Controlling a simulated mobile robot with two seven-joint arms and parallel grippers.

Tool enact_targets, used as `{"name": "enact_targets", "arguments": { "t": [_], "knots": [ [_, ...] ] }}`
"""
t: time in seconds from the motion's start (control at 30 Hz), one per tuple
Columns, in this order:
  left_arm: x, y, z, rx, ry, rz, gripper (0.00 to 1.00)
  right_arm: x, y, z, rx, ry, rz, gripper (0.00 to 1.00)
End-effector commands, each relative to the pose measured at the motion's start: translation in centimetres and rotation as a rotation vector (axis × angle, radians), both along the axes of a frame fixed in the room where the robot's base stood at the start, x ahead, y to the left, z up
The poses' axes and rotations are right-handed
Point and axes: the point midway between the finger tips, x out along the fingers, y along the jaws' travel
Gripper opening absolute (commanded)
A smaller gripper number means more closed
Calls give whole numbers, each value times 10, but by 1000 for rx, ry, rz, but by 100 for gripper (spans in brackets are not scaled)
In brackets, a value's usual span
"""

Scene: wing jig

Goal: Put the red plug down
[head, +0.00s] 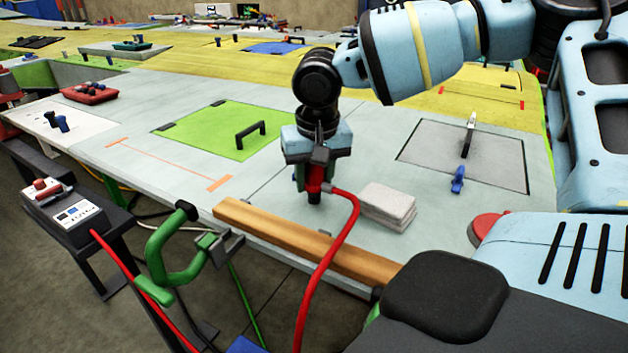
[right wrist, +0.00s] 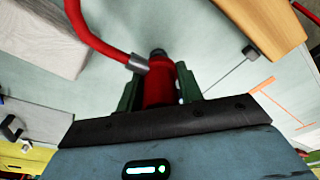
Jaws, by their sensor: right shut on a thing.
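My right gripper (head: 314,180) is shut on the red plug (head: 314,178) above the grey table panel. The plug points down, with its dark tip close to the panel; I cannot tell whether it touches. A red cable leaves its side and hangs over the table's front edge. In the right wrist view the red plug (right wrist: 160,85) sits between the green fingers of the gripper (right wrist: 160,92). My left gripper does not show in the head view.
A stack of pale cloths or pads (head: 388,205) lies just right of the plug. A wooden strip (head: 300,243) runs along the front edge. A green clamp (head: 172,250) stands out in front. A green panel with a black handle (head: 250,134) lies behind left. A blue-handled toggle clamp (head: 458,179) stands to the right.

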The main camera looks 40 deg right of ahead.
Motion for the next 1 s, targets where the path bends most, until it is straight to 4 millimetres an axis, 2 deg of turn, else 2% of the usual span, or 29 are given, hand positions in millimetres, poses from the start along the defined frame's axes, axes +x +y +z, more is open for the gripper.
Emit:
{"name": "enact_targets", "arguments": {
  "t": [0.4,0.53,0.7,1.0],
  "knots": [
    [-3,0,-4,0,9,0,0,1,0,70,1,-5,-1,2],
    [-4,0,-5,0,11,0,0,1,0,87,0,-4,0,2],
    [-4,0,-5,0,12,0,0,0,1,97,0,-1,2,2],
    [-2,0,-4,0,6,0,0,0,1,98,0,-1,1,2]
  ]
}}
